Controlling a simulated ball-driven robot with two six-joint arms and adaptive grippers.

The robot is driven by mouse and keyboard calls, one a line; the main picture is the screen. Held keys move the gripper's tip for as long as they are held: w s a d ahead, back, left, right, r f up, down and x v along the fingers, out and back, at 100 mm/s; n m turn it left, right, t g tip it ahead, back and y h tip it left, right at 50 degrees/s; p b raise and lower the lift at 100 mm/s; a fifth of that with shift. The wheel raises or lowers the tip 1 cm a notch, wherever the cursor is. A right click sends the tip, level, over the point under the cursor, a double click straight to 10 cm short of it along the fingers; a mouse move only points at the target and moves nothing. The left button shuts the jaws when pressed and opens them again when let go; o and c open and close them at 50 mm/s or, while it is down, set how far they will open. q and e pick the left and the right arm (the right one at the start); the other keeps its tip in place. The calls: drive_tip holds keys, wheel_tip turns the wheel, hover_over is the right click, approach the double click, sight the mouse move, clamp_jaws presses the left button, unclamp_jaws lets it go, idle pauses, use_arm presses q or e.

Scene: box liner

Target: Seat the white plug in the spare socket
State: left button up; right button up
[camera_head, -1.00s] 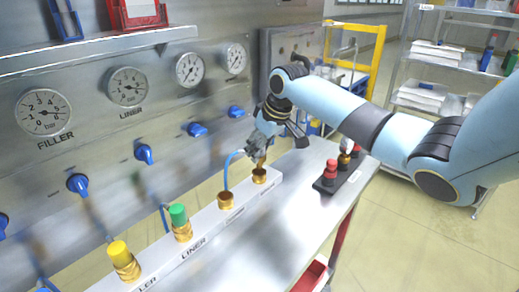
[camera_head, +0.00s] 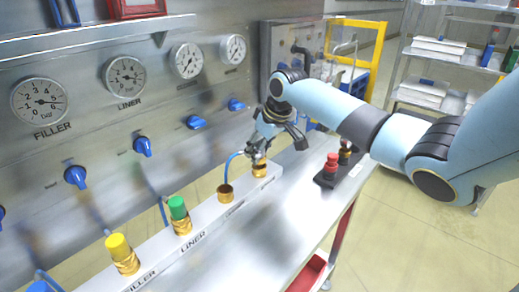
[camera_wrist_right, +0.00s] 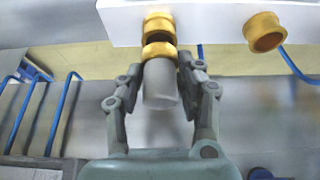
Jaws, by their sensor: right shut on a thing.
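The white plug (camera_wrist_right: 161,85) is between the fingers of my right gripper (camera_wrist_right: 158,82), which is shut on it. The plug's brass collar (camera_wrist_right: 158,50) is in line with the brass spare socket (camera_wrist_right: 158,24) in the wrist view. The two are very close; I cannot tell whether they touch or overlap. In the head view my right gripper (camera_head: 257,150) is right above the spare socket (camera_head: 260,170) at the far end of the white rail, and the plug is mostly hidden there. My left gripper is out of view.
The white rail (camera_head: 205,228) also carries a yellow plug (camera_head: 118,247), a green plug (camera_head: 177,208) and an empty brass socket (camera_head: 225,193) near a blue hose. A dark holder with a red plug (camera_head: 331,162) stands right of my gripper. The front bench top is clear.

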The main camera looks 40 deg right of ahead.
drive_tip(key=shift+f+b, duration=0.35)
drive_tip(key=shift+f, duration=0.35)
drive_tip(key=o, duration=1.3)
drive_tip(key=shift+s+r, duration=0.1)
drive_tip(key=shift+r, duration=0.15)
drive_tip(key=v, duration=1.1)
drive_tip(key=shift+r, duration=0.25)
drive_tip(key=shift+s+f, duration=0.1)
drive_tip(key=shift+s, duration=0.05)
